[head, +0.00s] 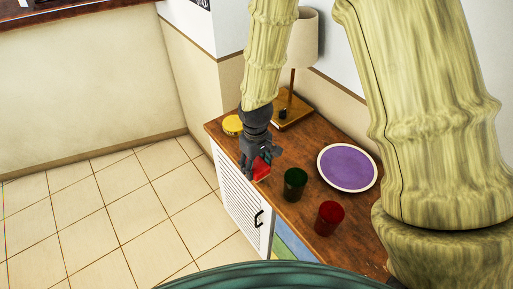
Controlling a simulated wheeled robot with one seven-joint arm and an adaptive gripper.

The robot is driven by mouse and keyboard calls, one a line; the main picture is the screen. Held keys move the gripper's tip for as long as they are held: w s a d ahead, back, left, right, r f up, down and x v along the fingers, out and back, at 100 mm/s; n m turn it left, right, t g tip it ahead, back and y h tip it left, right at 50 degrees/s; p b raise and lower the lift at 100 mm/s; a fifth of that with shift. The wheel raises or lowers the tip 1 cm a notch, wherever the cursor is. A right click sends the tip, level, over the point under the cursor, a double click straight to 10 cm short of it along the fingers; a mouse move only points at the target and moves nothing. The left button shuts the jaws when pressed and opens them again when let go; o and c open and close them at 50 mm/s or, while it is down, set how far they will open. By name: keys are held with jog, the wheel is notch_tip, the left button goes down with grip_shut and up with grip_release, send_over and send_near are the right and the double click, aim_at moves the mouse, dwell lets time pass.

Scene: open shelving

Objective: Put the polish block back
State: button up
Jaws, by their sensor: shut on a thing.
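My gripper (258,158) is dark grey and points down over the left front edge of the wooden cabinet top. It is shut on a small red block (262,169), which appears to be the polish block. The fingers cover part of the block. It is at or just above the cabinet top; I cannot tell whether it touches the wood.
A yellow round tin (232,125) and a lamp (304,40) on a wooden base stand behind my gripper. A dark green cup (295,184), a red cup (329,217) and a purple plate (347,168) are to the right. The cabinet (240,195) has a white louvred door.

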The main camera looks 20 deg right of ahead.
jog(key=w+d+p, duration=0.1)
jog(key=w, duration=0.2)
jog(key=w+d+p, duration=0.1)
jog(key=w+d, duration=0.1)
jog(key=w+d+f+p, duration=0.1)
jog(key=w, duration=0.2)
jog(key=shift+w+d, duration=0.3)
jog(key=shift+a+f+p, duration=0.1)
jog(key=shift+f+p, duration=0.65)
jog(key=shift+f, duration=0.9)
jog(key=shift+f, duration=0.1)
jog(key=o, duration=0.9)
jog(key=shift+o, duration=0.4)
notch_tip(320, 180, up, 12)
jog(key=b, duration=0.4)
